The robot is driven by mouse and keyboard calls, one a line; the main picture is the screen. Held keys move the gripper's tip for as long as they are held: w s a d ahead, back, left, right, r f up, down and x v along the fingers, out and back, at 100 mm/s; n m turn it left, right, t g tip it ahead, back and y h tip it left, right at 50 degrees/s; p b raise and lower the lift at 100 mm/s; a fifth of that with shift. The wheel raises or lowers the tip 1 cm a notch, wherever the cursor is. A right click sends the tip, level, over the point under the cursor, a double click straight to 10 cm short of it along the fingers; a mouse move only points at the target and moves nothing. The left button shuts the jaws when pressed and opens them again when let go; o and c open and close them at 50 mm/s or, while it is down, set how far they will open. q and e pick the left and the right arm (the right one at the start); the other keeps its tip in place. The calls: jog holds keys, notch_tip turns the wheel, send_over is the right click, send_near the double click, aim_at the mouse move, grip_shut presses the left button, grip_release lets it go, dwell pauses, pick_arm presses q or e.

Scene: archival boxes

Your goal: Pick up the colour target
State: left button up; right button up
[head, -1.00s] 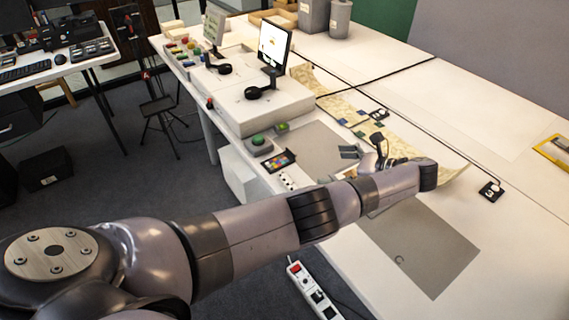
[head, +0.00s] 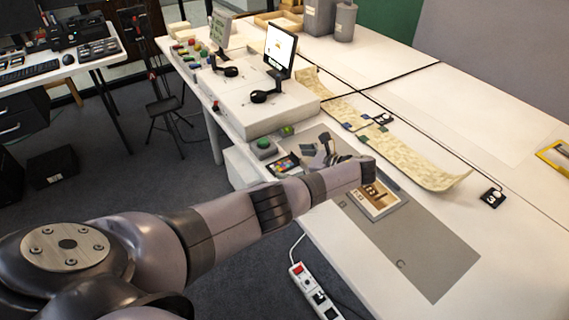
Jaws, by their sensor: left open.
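The colour target (head: 285,164), a small dark card with bright coloured patches, lies flat near the left edge of the white table in the head view. My left gripper (head: 315,151) is open, just to the right of the card, over the grey mat. It looks empty. The gap in height between its fingers and the card is hard to judge. My left forearm passes in front of the table edge just below the card. My right gripper is not in view.
A long parchment strip (head: 420,163) lies to the right. A power strip (head: 313,290) is below the table edge.

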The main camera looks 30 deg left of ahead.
pick_arm(q)
jog(key=shift+x, duration=1.1)
jog(key=shift+c, duration=0.5)
jog(key=shift+s, duration=0.1)
jog(key=c, duration=0.8)
jog(key=shift+s+f, duration=0.2)
grip_shut()
